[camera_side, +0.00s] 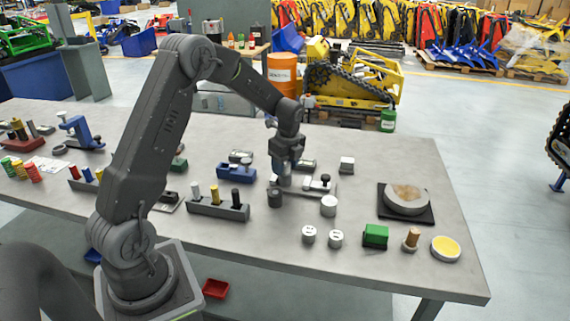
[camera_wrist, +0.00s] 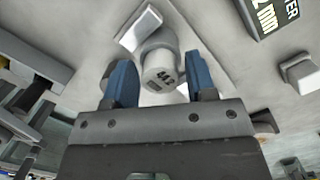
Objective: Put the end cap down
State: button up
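In the side view my gripper (camera_side: 286,164) points down over a pale plate at mid-table, with a grey cylindrical piece (camera_side: 285,180) just below the fingers. A pale round part and a light block (camera_wrist: 140,27) show beyond the cap in the wrist view. Whether the cap touches anything below is hard to tell.
A dark cylinder (camera_side: 274,199) and a white cylinder (camera_side: 329,206) stand close by. Two small marked caps (camera_side: 308,235) (camera_side: 336,239), a green block (camera_side: 375,236) and a yellow-topped disc (camera_side: 445,248) are nearer the front. A round part on a black mat (camera_side: 425,216) is at right.

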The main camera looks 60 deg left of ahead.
aim_at(288, 165)
jog(key=shift+o, duration=0.6)
notch_tip(288, 165, up, 11)
jog(key=d, duration=0.1)
jog(key=s+d+r+n+t, duration=0.1)
jog(key=s+d+r+n, duration=0.2)
jog(key=d+r, duration=0.35)
jog(key=s+d+n+t, duration=0.2)
jog(key=s+d+n, duration=0.4)
jog(key=s+d, duration=0.2)
jog(key=s+d+n+t+h, duration=0.1)
jog(key=s+d+n, duration=0.5)
jog(key=s, duration=0.6)
jog(key=shift+s+d+r+n+t, duration=0.15)
jog(key=shift+d+r+n+t, duration=0.25)
jog(key=shift+d+t, duration=0.55)
